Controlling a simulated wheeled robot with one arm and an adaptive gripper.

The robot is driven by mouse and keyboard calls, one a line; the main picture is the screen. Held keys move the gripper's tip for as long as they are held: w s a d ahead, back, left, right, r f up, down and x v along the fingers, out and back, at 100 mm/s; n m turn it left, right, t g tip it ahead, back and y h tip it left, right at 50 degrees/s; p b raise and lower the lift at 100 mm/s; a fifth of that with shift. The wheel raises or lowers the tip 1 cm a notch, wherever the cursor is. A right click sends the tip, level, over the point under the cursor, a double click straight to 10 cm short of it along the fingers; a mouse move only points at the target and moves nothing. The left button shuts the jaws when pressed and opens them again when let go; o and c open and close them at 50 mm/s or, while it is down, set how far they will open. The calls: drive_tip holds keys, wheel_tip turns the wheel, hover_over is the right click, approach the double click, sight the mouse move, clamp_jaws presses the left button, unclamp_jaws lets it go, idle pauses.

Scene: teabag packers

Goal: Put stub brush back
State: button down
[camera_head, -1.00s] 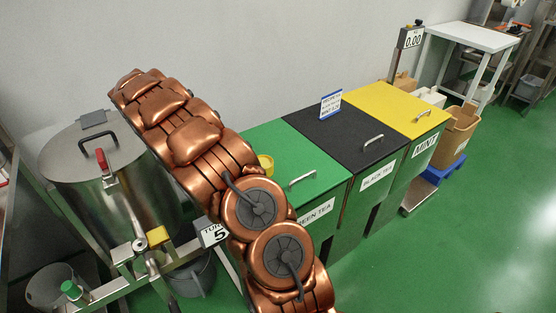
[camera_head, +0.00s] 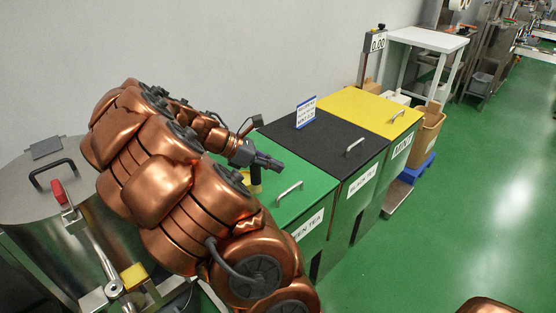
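My gripper (camera_head: 268,163) is dark grey and shows small at the end of my copper-coloured arm. It is above the left part of the green bin lid (camera_head: 312,184), pointing right in the picture. A short dark upright piece (camera_head: 255,182) shows just below it. I cannot tell whether this is a finger, a brush or another thing. A bit of yellow (camera_head: 246,178) shows beside that piece, mostly hidden by my arm. I cannot make out the stub brush for certain. The fingers are too small to show whether they are open or shut.
The black bin lid (camera_head: 330,138) with a blue-edged sign (camera_head: 306,112) and the yellow bin lid (camera_head: 375,112) lie to the right. A steel drum (camera_head: 40,205) with a red-gripped lever (camera_head: 58,192) stands at left. The green floor at right is clear.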

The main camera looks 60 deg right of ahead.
drive_tip(key=shift+w+d+f+p, duration=0.35)
drive_tip(key=shift+w+d+f, duration=0.4)
drive_tip(key=shift+d, duration=1.55)
drive_tip(key=shift+w+d+f+p, duration=0.5)
drive_tip(key=shift+d+f, duration=0.4)
drive_tip(key=shift+d, duration=1.45)
drive_tip(key=shift+w+d+f+p, duration=0.25)
drive_tip(key=shift+w+d+f, duration=0.55)
drive_tip(key=shift+d, duration=1.5)
drive_tip(key=c, duration=1.3)
unclamp_jaws()
drive_tip(key=b+v, duration=0.1)
drive_tip(key=v, duration=1.1)
